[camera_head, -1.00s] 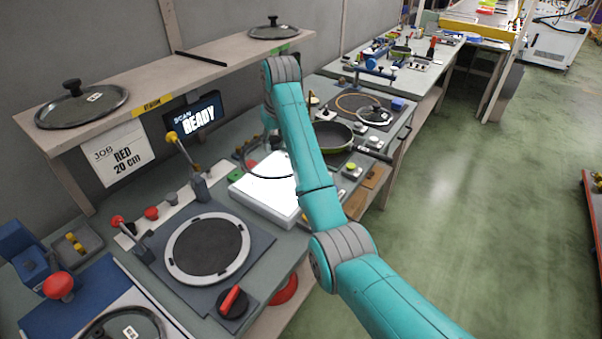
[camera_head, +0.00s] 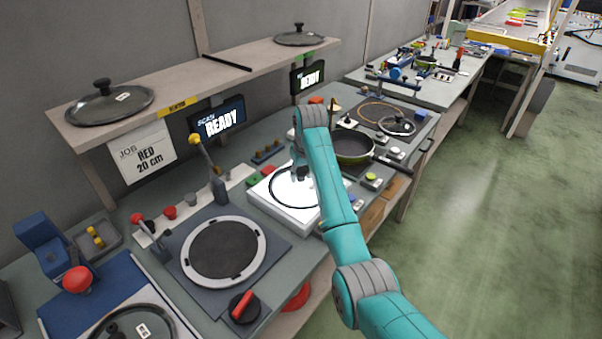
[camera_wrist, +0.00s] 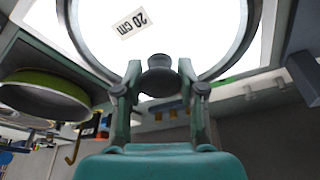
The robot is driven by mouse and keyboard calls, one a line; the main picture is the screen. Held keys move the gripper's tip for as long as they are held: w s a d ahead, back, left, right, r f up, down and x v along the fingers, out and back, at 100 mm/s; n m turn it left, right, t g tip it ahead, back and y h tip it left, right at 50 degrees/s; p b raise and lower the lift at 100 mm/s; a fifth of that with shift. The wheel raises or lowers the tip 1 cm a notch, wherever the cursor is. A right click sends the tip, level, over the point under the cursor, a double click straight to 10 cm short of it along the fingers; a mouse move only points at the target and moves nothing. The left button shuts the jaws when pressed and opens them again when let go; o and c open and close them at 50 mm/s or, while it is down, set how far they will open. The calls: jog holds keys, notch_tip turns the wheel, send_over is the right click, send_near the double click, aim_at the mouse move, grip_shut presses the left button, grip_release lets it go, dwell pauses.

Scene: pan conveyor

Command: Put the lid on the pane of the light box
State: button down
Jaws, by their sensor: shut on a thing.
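A glass lid with a dark rim (camera_head: 273,196) is at the light box, over its bright white pane. In the wrist view the lid's rim (camera_wrist: 77,35) and its "20 cm" label (camera_wrist: 131,22) show against the lit pane (camera_wrist: 185,12). My gripper (camera_wrist: 160,75) is shut on the lid's dark knob (camera_wrist: 160,62). In the head view my arm hides part of the lid, and the gripper (camera_head: 298,175) shows just left of the arm. The light box (camera_head: 262,204) is a white slab on the bench. I cannot tell whether the lid touches the pane.
A pan with a green rim (camera_head: 352,147) stands right of my arm, its handle toward the aisle. A lever (camera_head: 208,165) and a round clamp plate (camera_head: 223,250) are to the left. Other lids lie on the shelf (camera_head: 109,103) and at the front left (camera_head: 130,325).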

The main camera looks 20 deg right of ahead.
jog(key=c, duration=0.7)
grip_release()
